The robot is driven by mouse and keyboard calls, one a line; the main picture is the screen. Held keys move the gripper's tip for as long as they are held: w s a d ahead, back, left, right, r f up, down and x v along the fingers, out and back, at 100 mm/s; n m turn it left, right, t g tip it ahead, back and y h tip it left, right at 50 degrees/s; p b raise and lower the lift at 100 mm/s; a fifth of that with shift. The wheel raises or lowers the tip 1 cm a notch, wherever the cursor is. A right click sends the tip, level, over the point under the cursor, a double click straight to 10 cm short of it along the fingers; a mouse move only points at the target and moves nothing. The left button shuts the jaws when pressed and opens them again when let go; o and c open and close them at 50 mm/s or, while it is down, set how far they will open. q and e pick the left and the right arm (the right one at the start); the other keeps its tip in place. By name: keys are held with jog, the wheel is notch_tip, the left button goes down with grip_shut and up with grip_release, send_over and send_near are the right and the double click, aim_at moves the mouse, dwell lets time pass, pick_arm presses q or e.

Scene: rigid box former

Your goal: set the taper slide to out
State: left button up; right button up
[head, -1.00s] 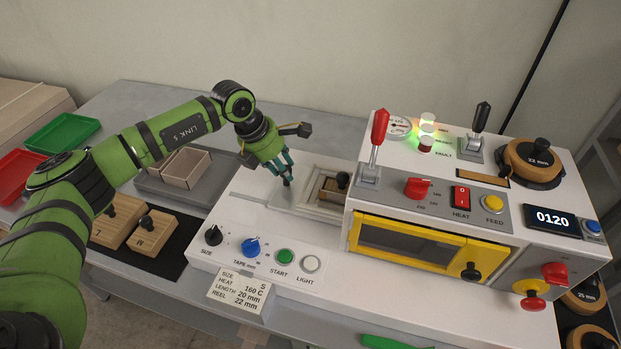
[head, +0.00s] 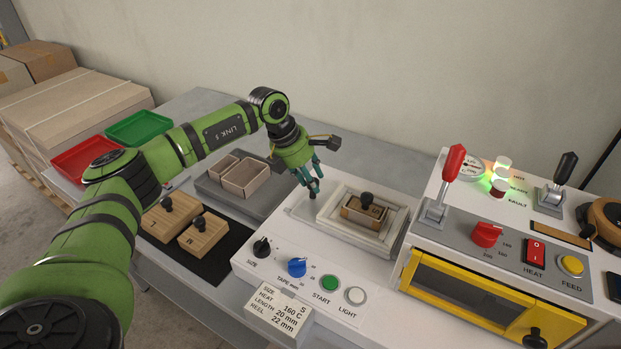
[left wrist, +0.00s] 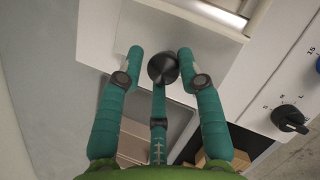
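A dark round knob (left wrist: 163,68), which I take for the taper slide's handle, stands at the left part of the white machine deck; no label for it is readable. My left gripper (head: 314,185) points down over it, left of the white frame (head: 333,232). In the left wrist view the two outer fingers (left wrist: 160,58) stand apart on either side of the knob, with gaps. The third finger comes up just below it, and I cannot tell whether it touches. In the head view the fingers mostly hide the knob. My right gripper is not in view.
A wooden block with a black knob (head: 367,199) sits in the white frame. Size (head: 261,246) and tape (head: 297,267) knobs line the front panel. A red-handled lever (head: 452,172) stands to the right. Wooden blocks (head: 203,238) lie on a black mat at left.

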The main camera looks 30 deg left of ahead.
pick_arm(q)
jog(key=shift+o, duration=0.3)
jog(key=shift+d+r, duration=0.15)
jog(key=v, duration=1.2)
jog(key=shift+r, duration=0.1)
